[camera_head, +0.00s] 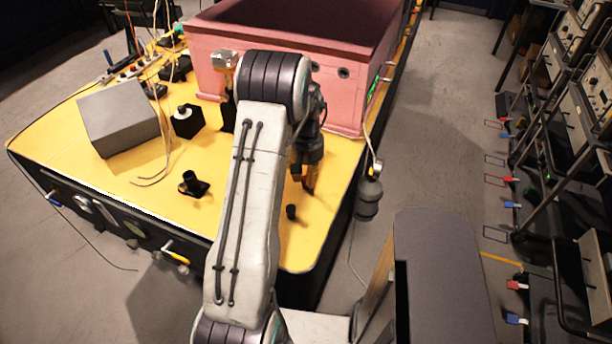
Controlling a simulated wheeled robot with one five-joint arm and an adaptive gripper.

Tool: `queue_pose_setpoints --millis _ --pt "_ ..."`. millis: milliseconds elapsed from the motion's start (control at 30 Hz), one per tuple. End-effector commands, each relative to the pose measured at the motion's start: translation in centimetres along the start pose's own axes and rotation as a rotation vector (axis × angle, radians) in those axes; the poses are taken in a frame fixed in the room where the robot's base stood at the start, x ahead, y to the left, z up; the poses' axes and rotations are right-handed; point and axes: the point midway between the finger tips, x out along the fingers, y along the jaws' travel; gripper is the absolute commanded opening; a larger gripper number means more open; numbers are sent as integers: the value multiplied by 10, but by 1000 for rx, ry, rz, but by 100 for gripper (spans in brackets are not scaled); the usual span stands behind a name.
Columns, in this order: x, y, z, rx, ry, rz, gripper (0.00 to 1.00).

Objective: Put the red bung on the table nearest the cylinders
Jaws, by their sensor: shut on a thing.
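My gripper (307,184) is over the right end of the yellow table (255,240), in front of the pink box. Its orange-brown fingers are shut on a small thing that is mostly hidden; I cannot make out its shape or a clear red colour. No red bung shows lying on the table. A dark grey cylinder (369,197) hangs by the table's right edge, right of my gripper; no other cylinder is clear.
A pink box (268,55) stands behind my gripper. A small black cap (291,212) and a black fitting (193,184) lie on the table. A grey box (118,118) is at left. A grey-topped stand (438,265) is at lower right. Racks line the right.

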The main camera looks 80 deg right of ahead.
Motion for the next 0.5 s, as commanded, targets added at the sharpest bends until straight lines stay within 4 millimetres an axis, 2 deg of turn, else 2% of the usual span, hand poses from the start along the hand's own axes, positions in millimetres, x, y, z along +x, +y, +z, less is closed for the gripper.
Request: queue_pose_setpoints --millis 400,433,500 --pt "8 0 0 0 0 0 0" --pt "8 0 0 0 0 0 24" --pt "7 0 0 0 0 0 30"
